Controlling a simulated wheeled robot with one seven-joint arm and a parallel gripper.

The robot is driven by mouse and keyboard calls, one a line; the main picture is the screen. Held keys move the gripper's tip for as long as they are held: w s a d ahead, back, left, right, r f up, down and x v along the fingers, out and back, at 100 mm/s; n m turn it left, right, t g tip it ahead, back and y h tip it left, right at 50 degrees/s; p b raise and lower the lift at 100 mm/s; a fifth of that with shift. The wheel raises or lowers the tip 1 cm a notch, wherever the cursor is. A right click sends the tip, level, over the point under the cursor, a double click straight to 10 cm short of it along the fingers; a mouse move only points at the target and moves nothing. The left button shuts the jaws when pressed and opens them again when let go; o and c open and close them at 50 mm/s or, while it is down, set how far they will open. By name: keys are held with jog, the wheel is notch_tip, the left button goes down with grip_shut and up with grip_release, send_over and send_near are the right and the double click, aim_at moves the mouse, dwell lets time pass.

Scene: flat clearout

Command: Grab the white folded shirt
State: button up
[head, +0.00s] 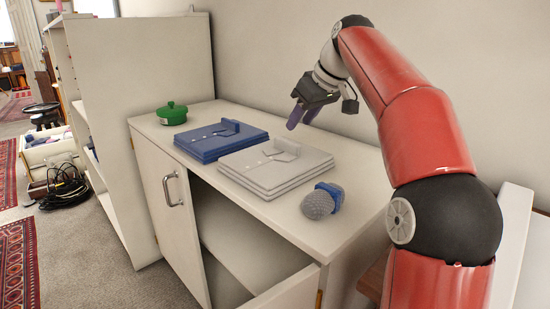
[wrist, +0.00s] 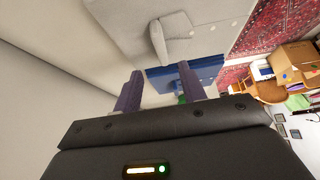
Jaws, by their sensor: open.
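My gripper (head: 298,117) is above the back of the cabinet top, behind and to the right of the shirts. Its purple fingers also show in the wrist view (wrist: 160,90). They are apart, with nothing between them, and touch neither shirt.
A cabinet door (head: 290,290) stands open at the front. A wall rises close behind the top. A taller white cabinet (head: 145,100) stands at the left end.

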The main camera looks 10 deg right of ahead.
aim_at(288, 140)
jog(key=b+x, duration=0.1)
jog(key=x, duration=0.5)
jog(key=shift+w+a+f, duration=0.1)
jog(key=shift+a+f, duration=0.1)
jog(key=shift+f, duration=0.15)
grip_shut()
